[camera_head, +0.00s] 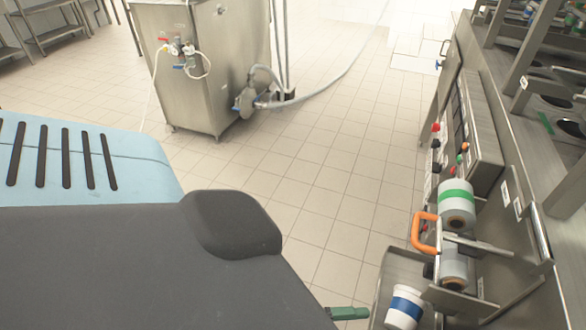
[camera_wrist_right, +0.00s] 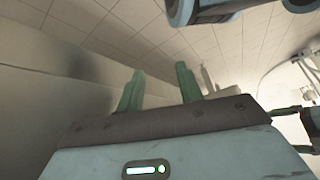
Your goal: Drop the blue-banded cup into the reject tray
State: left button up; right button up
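The white cup with a blue band (camera_head: 405,305) is at the bottom right of the head view. It is tilted and appears within the open steel tray (camera_head: 382,284) below the machine's front; its lower end is near the picture edge. Whether this is the reject tray is not marked. One green fingertip (camera_head: 347,313), seemingly of my left gripper, is just left of the tray, apart from the cup; the rest is hidden behind my grey arm link. My right gripper (camera_wrist_right: 158,88) shows two green fingers spread apart with nothing between them. No cup is visible in that view.
A green-banded cup (camera_head: 457,203) and another greyish cup (camera_head: 453,266) lie on the steel machine's front, by an orange handle (camera_head: 423,231). Buttons (camera_head: 436,143) line the panel above. A steel cabinet (camera_head: 205,65) with hoses stands at the back; tiled floor between is clear.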

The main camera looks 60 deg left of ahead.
pick_arm(q)
jog(key=s+a+f+n+g+y, duration=0.2)
jog(key=s+f+n, duration=0.2)
jog(key=s, duration=0.3)
jog(key=s+a+f+n+g+y, duration=0.2)
jog(key=s+f+n+g, duration=0.1)
jog(key=s+n, duration=0.4)
jog(key=s+a+f+n+g+y, duration=0.2)
jog(key=s+f+n, duration=0.3)
jog(key=s, duration=0.3)
jog(key=shift+s+f+n+g, duration=0.25)
jog(key=shift+s+n+g, duration=0.15)
jog(key=shift+n+g, duration=0.15)
jog(key=shift+a, duration=0.1)
